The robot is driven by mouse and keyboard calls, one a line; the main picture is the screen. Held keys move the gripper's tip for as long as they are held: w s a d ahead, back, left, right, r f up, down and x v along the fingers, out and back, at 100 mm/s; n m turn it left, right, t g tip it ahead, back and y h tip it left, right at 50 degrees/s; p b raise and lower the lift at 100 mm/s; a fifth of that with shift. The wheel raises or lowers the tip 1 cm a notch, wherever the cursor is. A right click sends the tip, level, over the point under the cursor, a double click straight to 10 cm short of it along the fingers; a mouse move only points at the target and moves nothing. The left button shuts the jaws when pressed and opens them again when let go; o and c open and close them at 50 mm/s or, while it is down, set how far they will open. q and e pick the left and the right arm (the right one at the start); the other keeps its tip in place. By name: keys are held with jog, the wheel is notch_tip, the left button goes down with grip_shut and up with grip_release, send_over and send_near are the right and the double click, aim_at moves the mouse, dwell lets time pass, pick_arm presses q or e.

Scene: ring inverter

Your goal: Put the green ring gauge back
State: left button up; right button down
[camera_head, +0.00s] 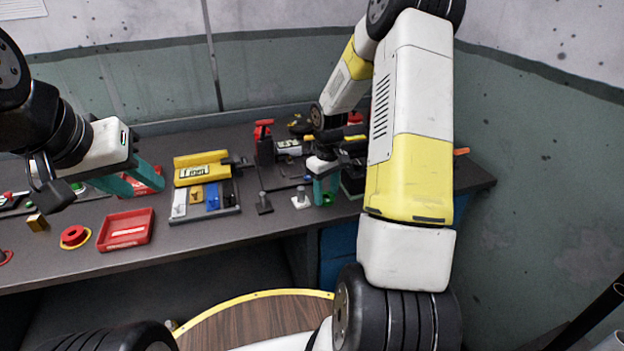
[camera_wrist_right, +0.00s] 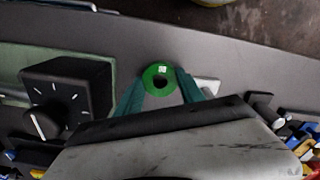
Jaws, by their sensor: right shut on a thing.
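The green ring gauge (camera_wrist_right: 149,76) is held between the teal fingertips of my right gripper (camera_wrist_right: 159,85) in the right wrist view, with its dark centre hole visible. In the head view the green ring gauge (camera_head: 327,203) shows low between the fingers of my right gripper (camera_head: 325,191), near the table's front edge. A post on a white base (camera_head: 301,201) stands just left of it, and a dark post (camera_head: 264,205) further left. The ring appears beside the white post, not around it. Its height above the table is unclear. My left gripper (camera_head: 130,183) is open and empty at the left.
A red-topped device (camera_head: 264,145) stands behind the posts. A black dial box (camera_wrist_right: 68,93) is left of the ring.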

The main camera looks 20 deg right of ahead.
jog(key=shift+f, duration=0.1)
jog(key=c, duration=1)
grip_release()
notch_tip(320, 180, up, 12)
jog(key=s+a+r+m+t, duration=0.25)
jog(key=s+a+r, duration=0.25)
jog(key=s+r, duration=0.7)
jog(key=shift+s+a+r+m+t+y, duration=0.35)
jog(key=shift+s+a+r+t, duration=0.35)
jog(key=shift+s, duration=1.2)
jog(key=shift+s+a+r+m+t+y, duration=0.2)
jog(key=shift+s+a+r+t+y, duration=0.35)
jog(key=shift+s, duration=1.3)
jog(key=shift+s+a+r+m+t+y, duration=0.25)
jog(key=shift+s+a+r+t, duration=0.6)
jog(key=shift+s, duration=1.05)
jog(key=shift+a+f+g, duration=0.1)
jog(key=shift+a+g, duration=0.05)
jog(key=shift+g, duration=0.1)
